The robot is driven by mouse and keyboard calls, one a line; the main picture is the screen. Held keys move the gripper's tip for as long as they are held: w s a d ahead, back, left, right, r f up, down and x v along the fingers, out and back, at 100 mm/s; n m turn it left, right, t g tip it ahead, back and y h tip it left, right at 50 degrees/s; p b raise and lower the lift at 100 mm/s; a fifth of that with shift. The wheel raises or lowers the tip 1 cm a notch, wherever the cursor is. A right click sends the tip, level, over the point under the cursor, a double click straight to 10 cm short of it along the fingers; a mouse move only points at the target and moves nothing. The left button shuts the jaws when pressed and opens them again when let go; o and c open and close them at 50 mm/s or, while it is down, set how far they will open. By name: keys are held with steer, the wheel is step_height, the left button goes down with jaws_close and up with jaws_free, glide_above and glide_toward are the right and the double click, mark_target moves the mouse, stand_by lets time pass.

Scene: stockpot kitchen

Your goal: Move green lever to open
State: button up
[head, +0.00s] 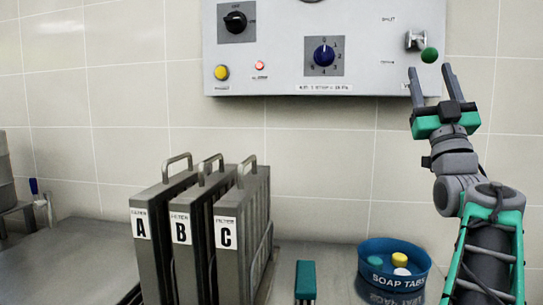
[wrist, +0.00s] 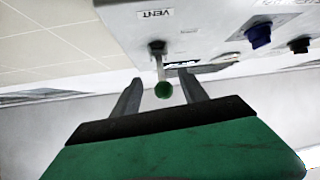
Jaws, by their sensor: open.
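The green lever is a short metal arm with a green ball knob (head: 429,55) at the right end of the grey wall panel. Its metal pivot (head: 415,40) sits up and left of the knob. In the wrist view the knob (wrist: 163,90) appears between and ahead of the two fingers, beside a VENT label (wrist: 155,13). My gripper (head: 430,70) is open and points up, just below the knob. In the wrist view my gripper (wrist: 160,97) has its fingers apart with nothing held. I cannot tell whether a finger touches the knob.
The panel (head: 270,75) also carries a black knob (head: 235,22), a blue dial (head: 324,54), a yellow button (head: 221,72) and a red light (head: 259,65). Below stand filters A, B and C (head: 205,235) and a blue soap tabs tub (head: 393,270). The tiled wall between is clear.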

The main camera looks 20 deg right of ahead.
steer(key=w+a+f+m+g+p, duration=0.1)
steer(key=w+f+m+g+p, duration=0.55)
steer(key=w, duration=0.35)
steer(key=w+a+f+n+g+y+p, duration=0.1)
steer(key=w+a+f+g+y+p, duration=0.25)
steer(key=a+f+p, duration=0.4)
steer(key=w+a+f+n+g+y+p, duration=0.2)
steer(key=a+f+g+y+p, duration=0.25)
steer(key=a+f, duration=0.45)
steer(key=s+a+f+n+g+y+p, duration=0.2)
steer(key=s+a+f, duration=0.4)
steer(key=s+a, duration=0.3)
steer(key=s+a+f+n+g+y+p, duration=0.2)
steer(key=s+a+f+n+g+p, duration=0.2)
steer(key=s+a+f+g+p, duration=0.3)
steer(key=s+a, duration=0.3)
steer(key=a, duration=0.3)
steer(key=shift+s+p, duration=0.3)
